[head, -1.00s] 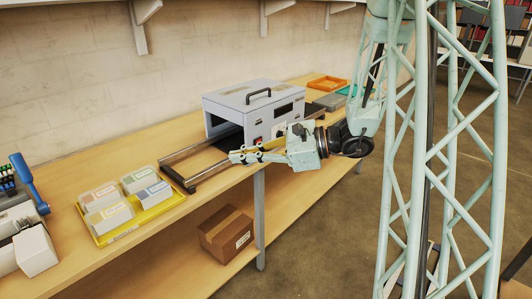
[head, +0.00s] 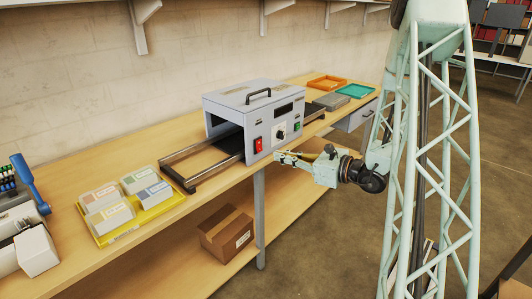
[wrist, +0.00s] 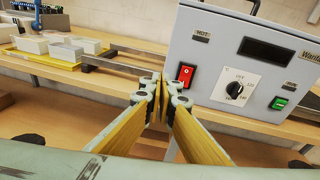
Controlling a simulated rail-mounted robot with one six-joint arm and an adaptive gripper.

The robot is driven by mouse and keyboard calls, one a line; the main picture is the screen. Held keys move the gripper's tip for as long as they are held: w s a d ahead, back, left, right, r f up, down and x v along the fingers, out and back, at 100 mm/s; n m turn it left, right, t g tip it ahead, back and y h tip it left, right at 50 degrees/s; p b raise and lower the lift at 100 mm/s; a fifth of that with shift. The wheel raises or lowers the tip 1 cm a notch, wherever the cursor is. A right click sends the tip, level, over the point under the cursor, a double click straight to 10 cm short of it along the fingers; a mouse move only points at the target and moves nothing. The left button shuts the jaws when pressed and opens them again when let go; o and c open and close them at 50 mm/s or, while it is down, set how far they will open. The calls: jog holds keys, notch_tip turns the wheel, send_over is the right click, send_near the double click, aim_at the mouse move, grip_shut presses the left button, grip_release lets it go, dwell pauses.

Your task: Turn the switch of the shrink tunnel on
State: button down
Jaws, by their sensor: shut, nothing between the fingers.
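The shrink tunnel (head: 225,110) is a grey box with a black top handle on the bench. Its front panel bears a red rocker switch (head: 258,145), a round dial (head: 280,131) and a small green switch (head: 297,127). In the wrist view the red switch (wrist: 186,74) is just right of my fingertips, the dial (wrist: 236,88) further right, and the green switch (wrist: 279,103) at the far right. My gripper (head: 278,156) is shut and empty, in front of the panel below the dial. In the wrist view its fingertips (wrist: 164,82) meet. I cannot tell the red switch's position.
A rail frame (head: 190,180) extends left from the tunnel. A yellow tray (head: 125,232) of small boxes stands further left. Orange (head: 327,82) and teal (head: 356,91) trays lie beyond the tunnel. A cardboard box (head: 226,232) sits on the lower shelf. The space before the bench is open.

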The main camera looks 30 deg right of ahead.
aim_at(260, 151)
jog(key=d+f+m+t+h, duration=0.1)
jog(key=d+f+m, duration=0.1)
jog(key=d, duration=0.3)
jog(key=shift+d+f+h, duration=0.2)
jog(key=shift+f+h, duration=0.1)
jog(key=shift+f, duration=0.35)
jog(key=shift+w, duration=0.2)
jog(key=shift+b+x, duration=1.1)
jog(key=shift+x, duration=5.8)
jog(key=shift+w, duration=0.1)
jog(key=shift+w+a+f, duration=0.15)
jog(key=shift+w+f, duration=0.05)
jog(key=shift+w, duration=0.05)
jog(key=shift+s+b, duration=0.15)
jog(key=shift+b, duration=0.15)
